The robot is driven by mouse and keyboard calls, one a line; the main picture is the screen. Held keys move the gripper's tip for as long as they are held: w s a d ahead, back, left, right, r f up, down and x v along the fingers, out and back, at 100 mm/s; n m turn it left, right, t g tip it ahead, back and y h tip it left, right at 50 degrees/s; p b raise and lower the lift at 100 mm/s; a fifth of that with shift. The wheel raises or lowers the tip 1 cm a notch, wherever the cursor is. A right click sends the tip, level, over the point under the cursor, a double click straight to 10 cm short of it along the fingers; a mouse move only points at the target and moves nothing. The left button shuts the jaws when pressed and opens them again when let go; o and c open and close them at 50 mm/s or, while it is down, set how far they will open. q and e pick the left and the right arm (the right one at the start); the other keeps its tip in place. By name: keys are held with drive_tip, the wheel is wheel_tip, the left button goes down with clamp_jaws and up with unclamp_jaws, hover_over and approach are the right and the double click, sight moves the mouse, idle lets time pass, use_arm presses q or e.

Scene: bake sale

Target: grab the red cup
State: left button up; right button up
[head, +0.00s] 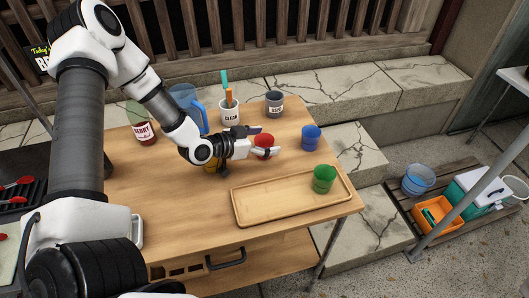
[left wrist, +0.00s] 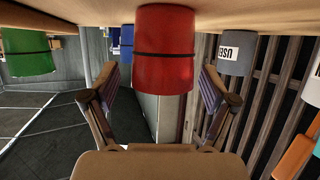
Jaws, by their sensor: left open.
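The red cup (head: 263,141) stands on the wooden table near its middle right. My left gripper (head: 262,141) is at the cup, with its fingers open on either side of it. In the left wrist view the red cup (left wrist: 164,50) is between the two open fingertips of the gripper (left wrist: 154,90), and the view is upside down. I cannot tell whether either finger touches the cup. My right gripper does not show.
A blue cup (head: 311,138) is right of the red one. A green cup (head: 324,178) stands on the wooden tray (head: 262,217). Behind are a grey USED cup (head: 274,103), a white CLEAN holder (head: 230,116), a blue pitcher (head: 187,97) and a dark red jar (head: 144,131).

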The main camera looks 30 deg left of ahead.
use_arm(q)
drive_tip(key=shift+a, duration=0.15)
drive_tip(key=c, duration=1.1)
drive_tip(key=shift+o, duration=0.2)
